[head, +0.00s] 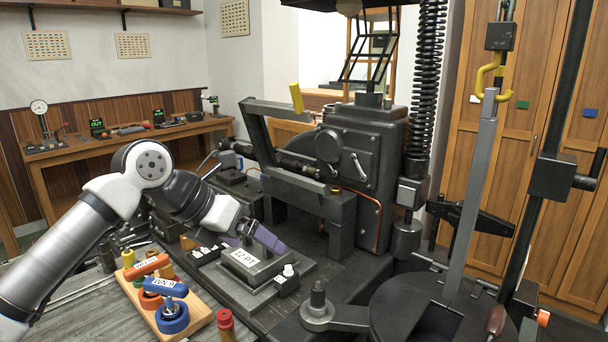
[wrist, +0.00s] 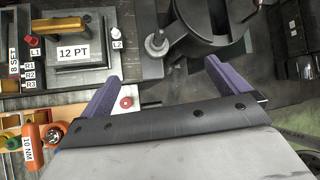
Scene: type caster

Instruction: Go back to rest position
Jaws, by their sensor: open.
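My gripper (head: 256,238) has two purple fingers, spread apart, at the end of my white and grey arm. In the head view it is over the black machine, close to the block labelled 12 PT (head: 246,268). In the wrist view the fingers of my gripper (wrist: 162,75) stand wide apart with nothing between them. There the 12 PT block (wrist: 76,51) lies beyond the left finger, on its plate, apart from the finger. Height above the machine is hard to tell.
A wooden tray (head: 196,316) with orange and blue-handled tools stands before the machine. A red-capped peg (head: 225,322) is beside it. The casting machine (head: 355,150) rises behind my gripper. A round black pot (head: 420,310) and upright lever (head: 473,190) are at right.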

